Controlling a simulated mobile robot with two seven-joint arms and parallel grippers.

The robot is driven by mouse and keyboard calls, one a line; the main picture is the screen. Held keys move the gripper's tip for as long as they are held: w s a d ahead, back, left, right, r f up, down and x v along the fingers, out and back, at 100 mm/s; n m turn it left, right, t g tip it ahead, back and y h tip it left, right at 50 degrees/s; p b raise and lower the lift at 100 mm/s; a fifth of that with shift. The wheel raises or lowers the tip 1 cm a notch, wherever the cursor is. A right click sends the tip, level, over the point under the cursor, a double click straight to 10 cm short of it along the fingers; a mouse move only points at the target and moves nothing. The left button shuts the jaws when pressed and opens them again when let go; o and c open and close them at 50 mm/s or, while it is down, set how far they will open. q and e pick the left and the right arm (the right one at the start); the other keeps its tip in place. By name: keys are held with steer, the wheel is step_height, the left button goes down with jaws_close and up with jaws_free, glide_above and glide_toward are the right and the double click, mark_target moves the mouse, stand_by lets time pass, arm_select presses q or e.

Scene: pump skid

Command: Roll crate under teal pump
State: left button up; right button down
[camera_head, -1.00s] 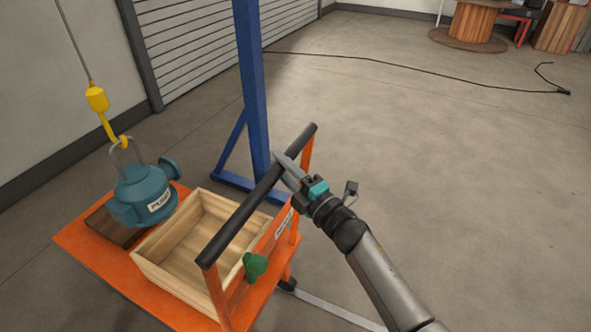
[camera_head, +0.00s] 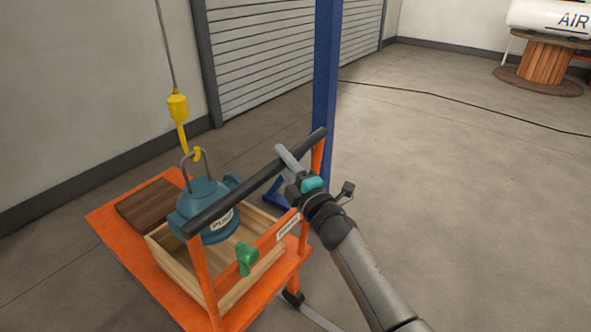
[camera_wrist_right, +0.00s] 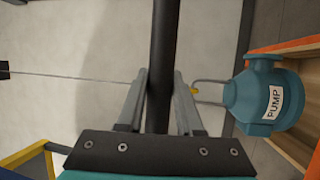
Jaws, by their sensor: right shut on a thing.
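The teal pump (camera_head: 203,199) hangs from a yellow hook (camera_head: 178,107) on a cable. In the head view it overlaps the open wooden crate (camera_head: 176,262), above its back part; I cannot tell its height over the crate floor. The crate sits on an orange cart (camera_head: 104,217) with a black handle bar (camera_head: 236,196). My right gripper (camera_head: 292,165) is shut on the handle bar near its far end. In the right wrist view the fingers (camera_wrist_right: 160,92) straddle the bar, and the pump (camera_wrist_right: 263,97) shows at the right. My left gripper is not in view.
A dark wooden block (camera_head: 147,203) lies on the cart beside the crate. A green part (camera_head: 246,258) is on the cart's handle side. A blue post (camera_head: 326,80) stands behind the cart.

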steer(key=shift+w+r, duration=0.15)
steer(key=shift+w, duration=0.1)
steer(key=c, duration=0.9)
jaws_free()
steer(key=shift+d, duration=0.1)
steer(key=o, duration=0.3)
steer(key=shift+s+f, duration=0.1)
steer(key=shift+f, duration=0.1)
